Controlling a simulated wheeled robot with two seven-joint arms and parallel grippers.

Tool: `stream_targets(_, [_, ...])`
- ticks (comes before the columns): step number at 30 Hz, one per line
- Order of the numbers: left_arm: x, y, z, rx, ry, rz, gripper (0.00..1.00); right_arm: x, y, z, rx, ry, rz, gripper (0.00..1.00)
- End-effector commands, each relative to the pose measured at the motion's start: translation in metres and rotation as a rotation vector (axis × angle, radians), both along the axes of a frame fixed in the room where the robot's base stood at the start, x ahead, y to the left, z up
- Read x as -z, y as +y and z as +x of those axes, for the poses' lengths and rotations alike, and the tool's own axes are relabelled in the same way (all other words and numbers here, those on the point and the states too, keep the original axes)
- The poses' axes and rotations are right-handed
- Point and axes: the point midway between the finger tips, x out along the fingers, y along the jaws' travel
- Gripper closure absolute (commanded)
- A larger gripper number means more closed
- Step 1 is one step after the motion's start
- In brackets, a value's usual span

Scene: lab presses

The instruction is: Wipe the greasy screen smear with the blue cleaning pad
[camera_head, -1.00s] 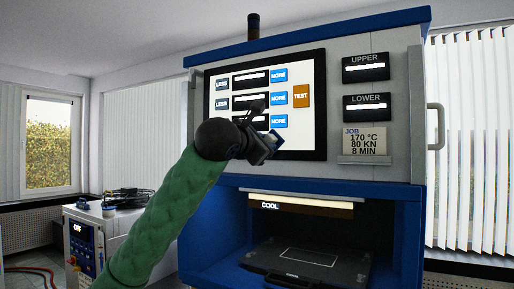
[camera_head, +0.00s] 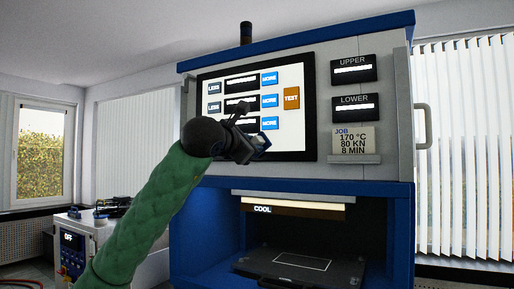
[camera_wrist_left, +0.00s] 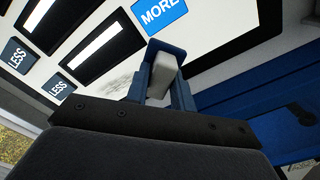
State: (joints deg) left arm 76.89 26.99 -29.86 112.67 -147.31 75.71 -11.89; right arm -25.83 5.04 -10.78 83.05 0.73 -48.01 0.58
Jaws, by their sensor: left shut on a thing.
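My left gripper (camera_head: 252,146) is in front of the lower part of the press's touch screen (camera_head: 296,140). It is shut on the blue cleaning pad (camera_head: 263,141). In the left wrist view the pad (camera_wrist_left: 165,47) shows as a blue edge with a pale block between the fingers. The greasy smear (camera_wrist_left: 118,86) shows there as faint grey streaks on the white screen, left of the pad. The pad appears beside the smear, not over it; whether it touches the screen I cannot tell. In the head view the smear is hidden or too faint to see. My right gripper is out of view.
The screen has LESS and MORE buttons and an orange TEST button (camera_head: 291,98). UPPER (camera_head: 354,69) and LOWER (camera_head: 355,107) displays and a job card (camera_head: 353,140) are at its right. Below is the open press bay with a dark plate (camera_head: 300,268). A control cabinet (camera_head: 75,243) stands left.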

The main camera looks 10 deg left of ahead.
Motion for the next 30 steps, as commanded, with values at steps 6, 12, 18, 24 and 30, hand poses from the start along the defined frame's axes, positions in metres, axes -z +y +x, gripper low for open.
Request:
stream_targets(6, [-0.007, 0.014, 0.004, -0.016, -0.007, -0.009, 1.0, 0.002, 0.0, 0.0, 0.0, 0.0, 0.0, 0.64])
stream_targets(12, [-0.009, 0.029, 0.008, -0.02, -0.01, -0.01, 1.0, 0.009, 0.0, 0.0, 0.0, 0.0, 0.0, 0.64])
stream_targets(18, [-0.009, 0.041, 0.012, -0.016, -0.01, -0.011, 0.99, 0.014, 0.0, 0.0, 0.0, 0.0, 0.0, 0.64])
stream_targets(24, [-0.009, 0.044, 0.012, -0.013, -0.009, -0.01, 0.99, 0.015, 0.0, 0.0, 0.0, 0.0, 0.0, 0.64])
stream_targets(30, [-0.006, 0.054, 0.015, -0.012, -0.007, -0.008, 0.99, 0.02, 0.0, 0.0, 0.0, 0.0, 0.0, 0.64])
